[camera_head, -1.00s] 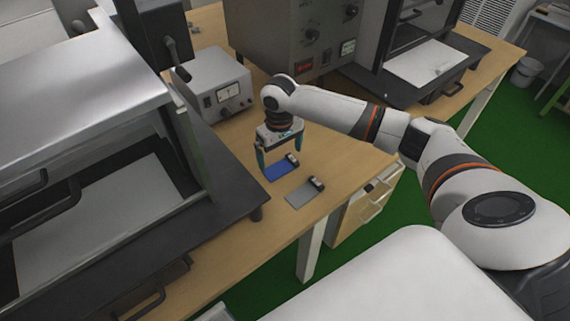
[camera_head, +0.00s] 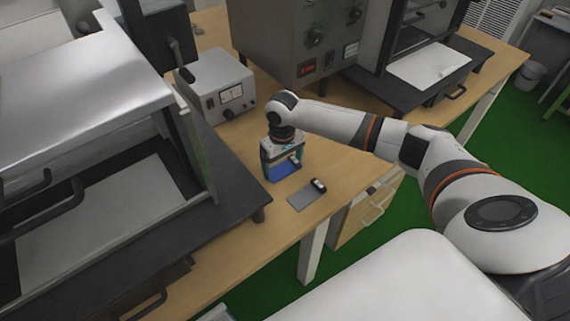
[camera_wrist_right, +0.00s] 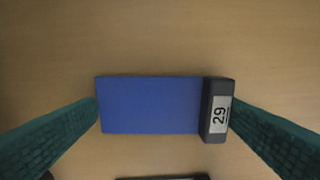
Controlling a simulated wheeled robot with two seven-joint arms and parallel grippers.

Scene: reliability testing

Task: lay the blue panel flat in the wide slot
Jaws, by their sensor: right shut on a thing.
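The blue panel (camera_head: 285,171) lies flat at the wooden bench's near edge. In the wrist view the blue panel (camera_wrist_right: 150,105) has a dark end block (camera_wrist_right: 216,110) with a label reading 29. My right gripper (camera_head: 284,174) is over it, pointing down. In the wrist view my right gripper (camera_wrist_right: 164,107) has its green fingers against the two ends of the panel and is shut on it lengthwise. The panel looks to be at bench height; I cannot tell any lift. I cannot make out which opening is the wide slot. My left gripper is out of view.
A grey panel (camera_head: 305,195) with a dark end block lies just in front. A grey meter box (camera_head: 216,88) stands behind left. Chambers with pale floors stand left (camera_head: 100,215) and back right (camera_head: 430,62). Bare wood (camera_head: 345,160) is right of the gripper.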

